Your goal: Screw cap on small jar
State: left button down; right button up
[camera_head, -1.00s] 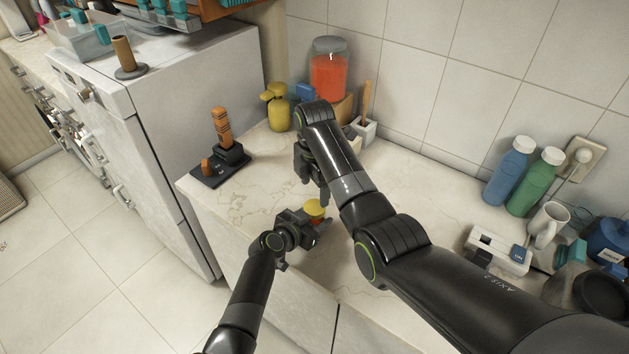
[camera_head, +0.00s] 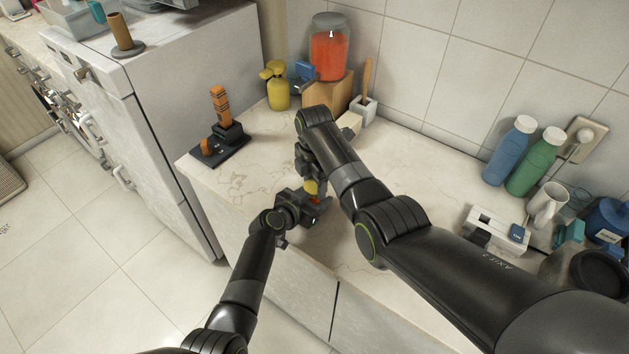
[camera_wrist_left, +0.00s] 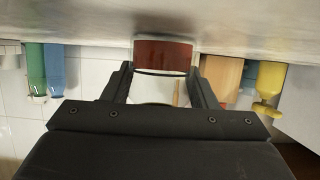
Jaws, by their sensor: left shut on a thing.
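The small jar (camera_wrist_left: 163,54) has reddish-brown contents and clear glass. It stands between the fingers of my left gripper (camera_wrist_left: 163,88), which is shut on it; the wrist picture is upside down. In the head view my left gripper (camera_head: 312,205) is at the counter's front edge, and a bit of the jar's red (camera_head: 316,201) shows there. The yellow cap (camera_head: 311,187) sits at the jar's top. My right gripper (camera_head: 314,180) points down at the cap, its fingers partly hiding it. Whether they touch or grip the cap is unclear.
A yellow pump bottle (camera_head: 277,88), a large orange-filled jar (camera_head: 329,50) and a wooden block (camera_head: 331,92) stand at the back. A dark stand (camera_head: 222,145) is at the left. Blue (camera_head: 508,152) and green (camera_head: 537,163) bottles are at the right. The counter between is mostly clear.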

jog(key=c, duration=0.5)
jog(key=shift+m, duration=1.6)
jog(key=o, duration=1.1)
jog(key=shift+c, duration=0.2)
jog(key=shift+r, duration=2.25)
jog(key=shift+c, duration=0.3)
